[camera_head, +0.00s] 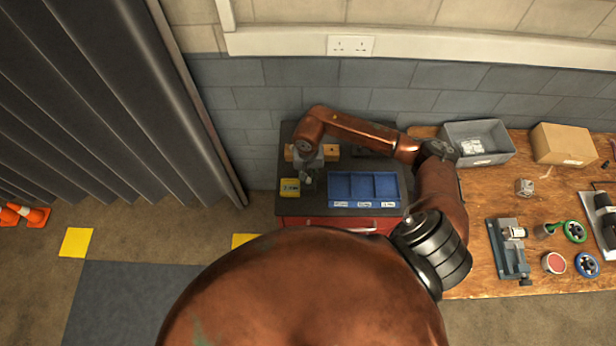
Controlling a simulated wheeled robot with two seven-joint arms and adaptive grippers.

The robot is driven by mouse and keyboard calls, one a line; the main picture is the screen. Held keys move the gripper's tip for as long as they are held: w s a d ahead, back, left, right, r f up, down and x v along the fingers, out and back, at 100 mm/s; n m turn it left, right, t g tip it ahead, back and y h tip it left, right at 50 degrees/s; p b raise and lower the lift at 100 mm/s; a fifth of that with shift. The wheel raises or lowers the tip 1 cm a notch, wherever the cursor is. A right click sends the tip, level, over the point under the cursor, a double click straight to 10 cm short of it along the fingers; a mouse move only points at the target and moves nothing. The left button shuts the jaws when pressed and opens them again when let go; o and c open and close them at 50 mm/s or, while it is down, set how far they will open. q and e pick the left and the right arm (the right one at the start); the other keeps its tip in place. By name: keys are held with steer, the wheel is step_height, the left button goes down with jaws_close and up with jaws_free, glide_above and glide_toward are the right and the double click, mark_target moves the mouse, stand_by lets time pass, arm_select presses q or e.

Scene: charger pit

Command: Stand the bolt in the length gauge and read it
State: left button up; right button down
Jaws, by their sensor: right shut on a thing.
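My right gripper (309,174) points down over the left part of the dark-topped red cabinet, just right of a small yellow box with a readout (289,187), which looks like the length gauge's display. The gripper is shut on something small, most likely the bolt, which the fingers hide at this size. A wooden block (331,152) shows behind the gripper, with more wood to its left. I cannot tell whether the held thing touches the gauge. A blue tray (365,205) with three labelled compartments stands to the right of the gripper. My left gripper is not in view.
The wooden bench (477,222) to the right carries a grey bin (447,129), a cardboard box (568,144), a vice-like fixture (508,249) and several small round parts. The wall closes off the back. My arm hides part of the bench's left side.

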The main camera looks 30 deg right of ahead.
mark_target(308, 180)
steer(key=shift+f+b, duration=0.3)
steer(key=shift+f, duration=0.1)
steer(key=c, duration=1.8)
jaws_free()
step_height(308, 180, up, 12)
